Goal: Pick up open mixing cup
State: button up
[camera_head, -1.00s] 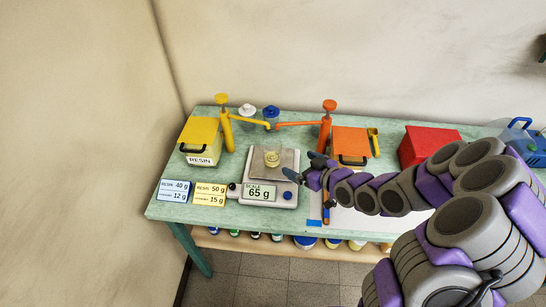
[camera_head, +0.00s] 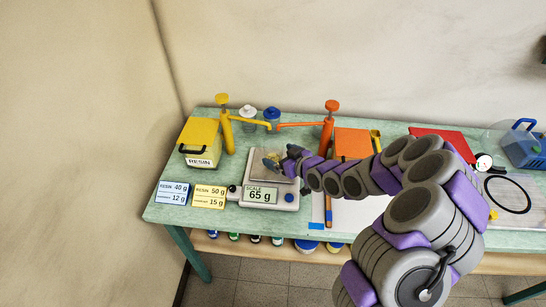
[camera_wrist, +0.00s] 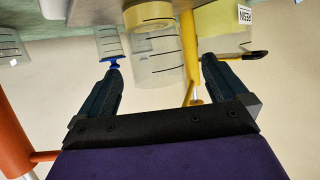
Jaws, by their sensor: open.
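The open mixing cup (camera_head: 270,154) is clear, with pale yellow material inside. It stands on the scale (camera_head: 291,199), whose display reads 65 g. My gripper (camera_head: 279,162) is at the cup and partly hides it in the head view. In the wrist view, which looks upside down, the cup (camera_wrist: 155,55) shows dark graduation lines and a yellow layer. My open gripper (camera_wrist: 160,68) has one finger on each side of it there, with gaps visible. The fingers are not closed on the cup.
A yellow pump (camera_head: 226,125) and an orange pump (camera_head: 327,128) stand behind the scale, their spouts reaching inward. Two label cards (camera_head: 209,197) lie left of the scale.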

aim_at(268, 148)
jog(key=shift+w+b+x, duration=0.25)
jog(key=shift+b+x, duration=0.45)
jog(key=shift+x, duration=1.8)
jog(key=shift+d+r, duration=0.1)
jog(key=shift+d, duration=0.1)
jog(key=shift+c, duration=0.3)
jog(key=shift+s, duration=0.1)
jog(key=c, duration=1.1)
jog(key=shift+r, duration=0.15)
